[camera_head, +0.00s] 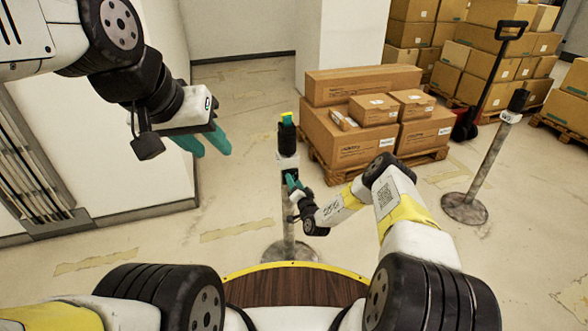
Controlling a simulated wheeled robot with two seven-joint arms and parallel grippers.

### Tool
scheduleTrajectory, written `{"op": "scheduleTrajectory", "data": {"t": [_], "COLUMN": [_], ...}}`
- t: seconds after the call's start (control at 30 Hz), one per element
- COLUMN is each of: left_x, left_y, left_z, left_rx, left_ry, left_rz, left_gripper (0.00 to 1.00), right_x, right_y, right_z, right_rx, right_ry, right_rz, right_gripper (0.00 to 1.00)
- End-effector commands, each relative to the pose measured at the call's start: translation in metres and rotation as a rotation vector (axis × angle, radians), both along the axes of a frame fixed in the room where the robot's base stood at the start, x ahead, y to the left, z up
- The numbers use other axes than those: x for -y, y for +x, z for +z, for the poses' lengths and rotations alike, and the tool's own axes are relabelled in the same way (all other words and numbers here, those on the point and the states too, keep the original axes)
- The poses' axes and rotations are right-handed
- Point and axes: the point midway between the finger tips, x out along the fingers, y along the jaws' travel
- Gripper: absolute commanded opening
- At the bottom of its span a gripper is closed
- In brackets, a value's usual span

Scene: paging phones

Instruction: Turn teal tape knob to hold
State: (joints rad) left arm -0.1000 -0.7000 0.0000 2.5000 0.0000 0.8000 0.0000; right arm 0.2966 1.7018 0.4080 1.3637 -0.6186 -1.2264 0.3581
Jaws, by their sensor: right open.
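A post (286,205) stands in the middle, bearing a black unit (286,142) with a teal band and a yellow-green top (287,117). The teal band is small, and I cannot make out a knob setting or markings. My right gripper (291,181) is open, with its teal fingers close to the post below the black unit. I cannot tell whether they touch it. My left gripper (212,147) is raised at the upper left, its two teal fingers apart and empty, well away from the post.
A pallet of cardboard boxes (350,150) stands behind the post. Another post (485,165) stands at the right, by a red and black pallet jack (466,122). More stacked boxes (500,60) fill the back right. A white wall is at the left. Floor left of the post is clear.

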Motion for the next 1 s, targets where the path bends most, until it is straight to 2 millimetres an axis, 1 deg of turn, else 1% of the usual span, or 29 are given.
{"op": "scheduleTrajectory", "data": {"t": [0.13, 0.4, 0.53, 0.7, 1.0], "left_x": [0.000, 0.000, 0.000, 0.000, 0.000], "left_y": [0.000, 0.000, 0.000, 0.000, 0.000], "left_z": [0.000, 0.000, 0.000, 0.000, 0.000], "left_rx": [0.000, 0.000, 0.000, 0.000, 0.000], "left_ry": [0.000, 0.000, 0.000, 0.000, 0.000], "left_rz": [0.000, 0.000, 0.000, 0.000, 0.000], "left_gripper": [0.36, 0.36, 0.36, 0.36, 0.36], "right_x": [0.004, 0.018, 0.023, 0.024, 0.024], "right_y": [-0.011, -0.054, -0.069, -0.074, -0.074], "right_z": [-0.001, -0.001, -0.001, -0.001, 0.000], "right_rx": [-0.002, -0.003, -0.002, -0.001, -0.001], "right_ry": [0.000, 0.000, 0.000, 0.000, 0.000], "right_rz": [0.001, -0.001, 0.001, 0.000, 0.000], "right_gripper": [0.46, 0.46, 0.46, 0.46, 0.46]}}
